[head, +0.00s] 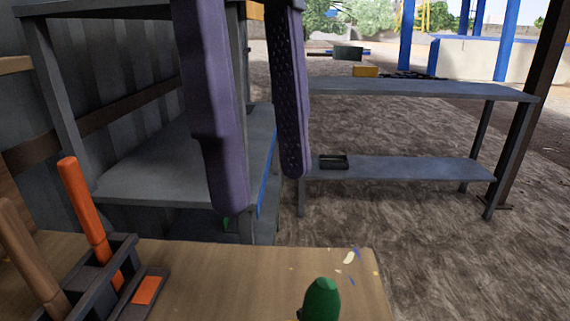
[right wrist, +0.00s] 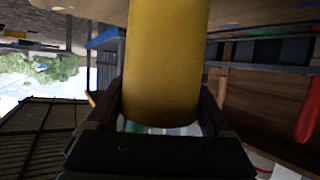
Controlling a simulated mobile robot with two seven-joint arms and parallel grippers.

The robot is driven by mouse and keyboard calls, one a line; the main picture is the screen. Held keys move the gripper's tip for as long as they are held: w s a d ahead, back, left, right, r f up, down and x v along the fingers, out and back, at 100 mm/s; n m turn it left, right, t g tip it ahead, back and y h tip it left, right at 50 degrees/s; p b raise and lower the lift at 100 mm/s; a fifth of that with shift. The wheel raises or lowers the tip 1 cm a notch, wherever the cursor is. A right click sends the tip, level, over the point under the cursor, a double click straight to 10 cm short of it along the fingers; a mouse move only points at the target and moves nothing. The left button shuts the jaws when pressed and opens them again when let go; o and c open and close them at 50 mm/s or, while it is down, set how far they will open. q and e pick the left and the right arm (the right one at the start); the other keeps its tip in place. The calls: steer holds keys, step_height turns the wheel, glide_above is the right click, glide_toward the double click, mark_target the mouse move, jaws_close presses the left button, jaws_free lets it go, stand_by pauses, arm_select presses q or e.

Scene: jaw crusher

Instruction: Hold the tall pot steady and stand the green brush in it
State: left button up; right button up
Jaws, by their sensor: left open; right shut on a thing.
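In the head view, my left gripper (head: 262,192) hangs close to the camera with its two purple fingers apart and nothing between them. The green brush (head: 321,299) shows as a rounded green end at the bottom edge, below and right of the left gripper and apart from it. Its lower part is out of frame, so I cannot see whether it stands in the pot. In the right wrist view, my right gripper (right wrist: 163,97) is shut on a smooth yellow cylinder, which looks like the tall pot (right wrist: 165,55). The right gripper is outside the head view.
A wooden table (head: 230,270) fills the front. An orange handle (head: 84,209) and a brown handle (head: 31,255) stand in a dark caddy (head: 110,275) at its left. Grey shelves (head: 170,170) stand behind. The table's middle is clear.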

steer(key=o, duration=1.3)
steer(key=shift+c, duration=0.2)
steer(key=shift+r, duration=0.1)
